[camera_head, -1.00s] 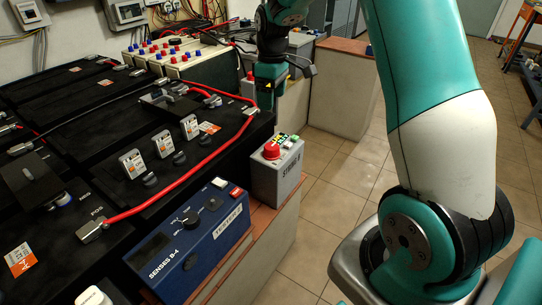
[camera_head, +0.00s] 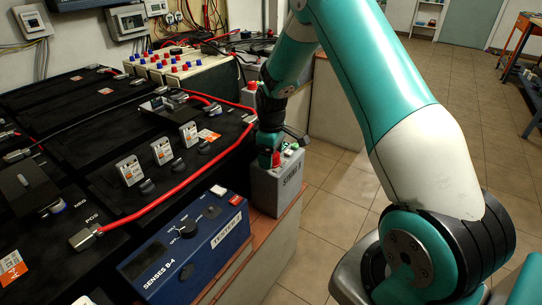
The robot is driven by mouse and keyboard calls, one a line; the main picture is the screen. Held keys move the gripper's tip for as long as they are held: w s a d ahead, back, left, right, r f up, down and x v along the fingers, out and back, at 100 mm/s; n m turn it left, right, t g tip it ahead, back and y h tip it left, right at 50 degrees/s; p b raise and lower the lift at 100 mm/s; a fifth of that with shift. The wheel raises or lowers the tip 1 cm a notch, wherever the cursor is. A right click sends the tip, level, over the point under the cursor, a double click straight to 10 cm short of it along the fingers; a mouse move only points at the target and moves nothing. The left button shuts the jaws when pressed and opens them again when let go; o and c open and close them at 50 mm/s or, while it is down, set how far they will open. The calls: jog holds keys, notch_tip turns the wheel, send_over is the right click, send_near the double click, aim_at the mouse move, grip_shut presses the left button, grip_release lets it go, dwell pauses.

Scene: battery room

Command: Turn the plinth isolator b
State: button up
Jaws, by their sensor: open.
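The isolator is a grey box (camera_head: 265,190) on the brick-topped plinth, with lettering on its side that seems to read STRING B. Its red knob (camera_head: 277,158) is on top and mostly hidden by my gripper. My gripper (camera_head: 270,158) is pointing down over the box, right at the knob, with its jaws open. I cannot tell whether the fingers touch the knob or stand around it.
A blue tester box (camera_head: 190,250) stands on the plinth close in front of the isolator. Black batteries (camera_head: 100,175) with a red cable (camera_head: 190,180) fill the left. Tiled floor (camera_head: 335,220) is free to the right.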

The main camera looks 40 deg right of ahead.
jog(key=c, duration=0.9)
jog(key=m+p, duration=0.2)
jog(key=m, duration=0.2)
jog(key=shift+r+p, duration=0.15)
jog(key=shift+p, duration=0.15)
jog(key=m+p, duration=0.1)
jog(key=m, duration=0.3)
jog(key=shift+d+p, duration=0.1)
jog(key=shift+p, duration=0.3)
jog(key=m+p, duration=0.1)
jog(key=m, duration=0.4)
jog(key=shift+d, duration=0.1)
jog(key=m+p, duration=0.1)
jog(key=m, duration=0.3)
jog(key=shift+m+t+p, duration=0.3)
jog(key=shift+m, duration=0.1)
